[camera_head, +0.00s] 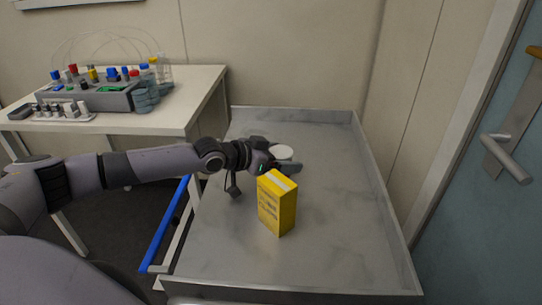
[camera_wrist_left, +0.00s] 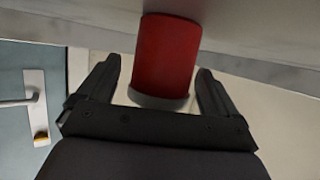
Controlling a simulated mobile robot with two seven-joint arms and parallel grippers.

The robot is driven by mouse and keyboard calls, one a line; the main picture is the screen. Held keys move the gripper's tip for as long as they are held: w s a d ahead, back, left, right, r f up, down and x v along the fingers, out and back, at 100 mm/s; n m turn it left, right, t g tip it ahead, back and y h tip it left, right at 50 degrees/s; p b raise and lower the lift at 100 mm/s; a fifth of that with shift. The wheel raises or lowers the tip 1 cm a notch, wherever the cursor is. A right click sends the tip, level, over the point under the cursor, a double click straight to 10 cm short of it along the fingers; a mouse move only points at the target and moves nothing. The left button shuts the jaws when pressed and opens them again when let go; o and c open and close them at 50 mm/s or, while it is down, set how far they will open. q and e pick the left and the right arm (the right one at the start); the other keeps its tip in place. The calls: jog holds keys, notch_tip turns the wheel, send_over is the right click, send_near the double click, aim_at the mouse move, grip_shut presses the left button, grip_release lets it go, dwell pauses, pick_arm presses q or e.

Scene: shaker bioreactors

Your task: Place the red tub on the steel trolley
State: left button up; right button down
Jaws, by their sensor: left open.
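The red tub (camera_wrist_left: 166,55) stands between the two open fingers of my left gripper (camera_wrist_left: 158,68) in the left wrist view, with gaps visible on both sides. Its far end meets the grey steel surface, and a pale lid rim shows at its near end. In the head view only the white round lid (camera_head: 282,151) shows, just behind my left gripper (camera_head: 284,167); the gripper hides the red body. The tub appears to stand upright on the steel trolley (camera_head: 330,215). My right gripper is not in view.
A yellow box (camera_head: 277,205) stands on the trolley in front of my left gripper. The trolley has raised edges, and its right side is clear. A white table (camera_head: 190,95) with a rack of bottles (camera_head: 105,92) is at the left. A blue door (camera_head: 490,200) is at the right.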

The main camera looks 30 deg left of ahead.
pick_arm(q)
jog(key=p+v, duration=0.1)
jog(key=v, duration=1.1)
jog(key=shift+a, duration=0.15)
dwell(0.3)
